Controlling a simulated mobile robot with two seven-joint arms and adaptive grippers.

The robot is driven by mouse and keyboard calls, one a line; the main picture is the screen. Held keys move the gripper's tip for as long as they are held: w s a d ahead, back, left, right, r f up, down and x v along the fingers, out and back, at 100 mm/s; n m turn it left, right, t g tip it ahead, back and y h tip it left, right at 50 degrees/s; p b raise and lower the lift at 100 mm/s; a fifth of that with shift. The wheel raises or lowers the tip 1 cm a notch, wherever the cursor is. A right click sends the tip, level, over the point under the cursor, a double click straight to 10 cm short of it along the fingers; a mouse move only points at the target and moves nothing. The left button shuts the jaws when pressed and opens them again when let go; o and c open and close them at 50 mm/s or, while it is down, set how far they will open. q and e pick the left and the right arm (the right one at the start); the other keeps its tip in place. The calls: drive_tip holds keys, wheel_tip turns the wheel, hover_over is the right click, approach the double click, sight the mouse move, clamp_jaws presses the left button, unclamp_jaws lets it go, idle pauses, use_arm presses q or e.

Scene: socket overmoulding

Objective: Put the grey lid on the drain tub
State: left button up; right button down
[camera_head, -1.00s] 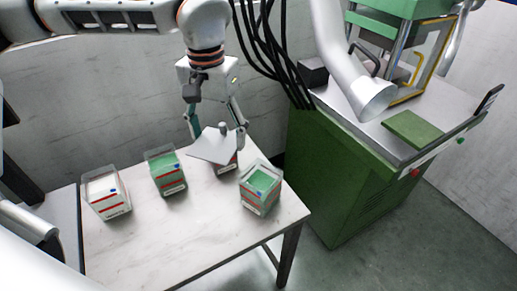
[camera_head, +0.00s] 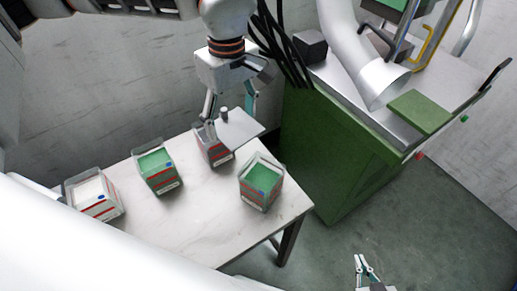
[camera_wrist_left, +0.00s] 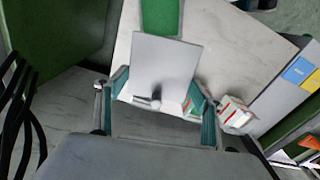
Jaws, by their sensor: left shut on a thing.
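My left gripper (camera_head: 225,112) is shut on the grey lid (camera_head: 243,130), a flat square plate with a small knob. The lid is held above the table, roughly level. In the left wrist view the lid (camera_wrist_left: 166,60) lies between the teal fingers (camera_wrist_left: 160,92). A white-filled tub (camera_head: 97,197) stands far left. Their labels are too small to read. My right gripper (camera_head: 361,258) is low in the head view, away from the tubs.
The tubs stand on a pale marble-look table (camera_head: 195,225), clear at its front. A green machine cabinet (camera_head: 335,150) stands right of the table, with a green plate (camera_head: 420,112) on its top. Black cables (camera_head: 280,45) hang behind the left gripper.

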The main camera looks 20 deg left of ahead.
use_arm(q)
drive_tip(key=n, duration=0.1)
drive_tip(key=d+n, duration=0.1)
drive_tip(key=f+n, duration=0.1)
drive_tip(key=n, duration=0.1)
drive_tip(key=shift+s+d, duration=0.25)
drive_tip(key=shift+s, duration=0.1)
drive_tip(key=s+d+f+n+p, duration=0.2)
drive_tip(key=d+n, duration=0.4)
drive_tip(key=n, duration=1)
drive_tip(key=shift+s+d+f+n, duration=0.15)
drive_tip(key=shift+s+f+n, duration=0.25)
drive_tip(key=shift+s+f, duration=0.3)
wheel_tip(320, 180, down, 6)
drive_tip(key=b, duration=0.5)
drive_tip(key=shift+r, duration=0.2)
